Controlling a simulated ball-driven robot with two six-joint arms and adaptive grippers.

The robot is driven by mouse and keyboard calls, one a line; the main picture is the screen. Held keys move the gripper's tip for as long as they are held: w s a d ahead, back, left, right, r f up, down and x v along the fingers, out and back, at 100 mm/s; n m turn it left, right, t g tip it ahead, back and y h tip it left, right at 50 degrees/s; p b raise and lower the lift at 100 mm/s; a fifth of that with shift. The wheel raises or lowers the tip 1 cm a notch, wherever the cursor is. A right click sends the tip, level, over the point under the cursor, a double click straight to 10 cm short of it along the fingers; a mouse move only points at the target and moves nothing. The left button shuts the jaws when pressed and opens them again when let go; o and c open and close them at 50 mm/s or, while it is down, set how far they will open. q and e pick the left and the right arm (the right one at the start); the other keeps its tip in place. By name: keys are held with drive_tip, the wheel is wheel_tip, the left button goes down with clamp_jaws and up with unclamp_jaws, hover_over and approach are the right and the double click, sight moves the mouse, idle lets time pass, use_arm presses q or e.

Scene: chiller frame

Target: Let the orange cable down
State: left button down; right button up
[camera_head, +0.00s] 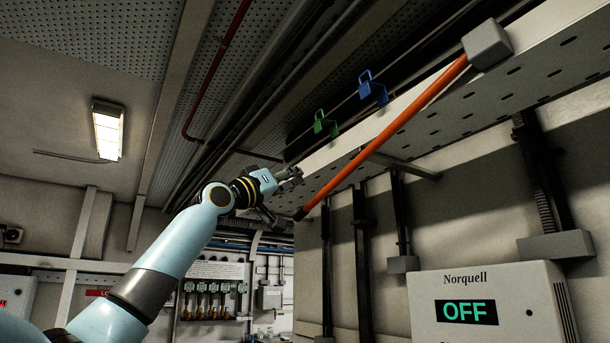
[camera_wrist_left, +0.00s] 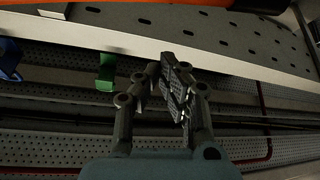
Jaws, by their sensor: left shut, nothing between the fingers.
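The orange cable (camera_head: 385,134) runs straight and slanting from a grey box (camera_head: 488,45) at the upper right down to a dark end near the picture's middle. It also shows as an orange strip along the top edge of the left wrist view (camera_wrist_left: 100,4). My left gripper (camera_head: 296,174) is raised just above the cable's lower end, at the end of the tray. Its fingers are together and empty in the left wrist view (camera_wrist_left: 176,78). A green hook (camera_head: 324,124) and a blue hook (camera_head: 372,90) sit along the tray's far edge. My right gripper is out of view.
The perforated tray (camera_head: 520,85) spans the upper right, with a support bar (camera_head: 405,165) beneath. Dark vertical conduits and a white Norquell cabinet (camera_head: 490,295) reading OFF stand below. Pipes run behind the hooks. Open room lies left of the arm, below a ceiling lamp (camera_head: 108,130).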

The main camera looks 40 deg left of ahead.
use_arm(q)
drive_tip(key=w+d+f+p, duration=0.1)
drive_tip(key=w+d+f, duration=0.1)
drive_tip(key=shift+w+f+p, duration=0.25)
drive_tip(key=shift+w+p, duration=0.1)
drive_tip(key=shift+p, duration=0.05)
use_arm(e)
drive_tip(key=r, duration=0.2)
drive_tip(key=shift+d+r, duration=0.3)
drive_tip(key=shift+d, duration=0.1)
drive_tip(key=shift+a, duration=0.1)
use_arm(q)
wheel_tip(320, 180, down, 8)
drive_tip(key=s+d+b, duration=0.1)
drive_tip(key=d+b, duration=0.1)
drive_tip(key=b, duration=0.4)
drive_tip(key=shift+d, duration=0.2)
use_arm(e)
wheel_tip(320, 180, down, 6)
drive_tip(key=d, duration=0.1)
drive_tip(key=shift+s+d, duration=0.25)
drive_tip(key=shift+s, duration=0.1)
use_arm(q)
drive_tip(key=shift+f, duration=0.1)
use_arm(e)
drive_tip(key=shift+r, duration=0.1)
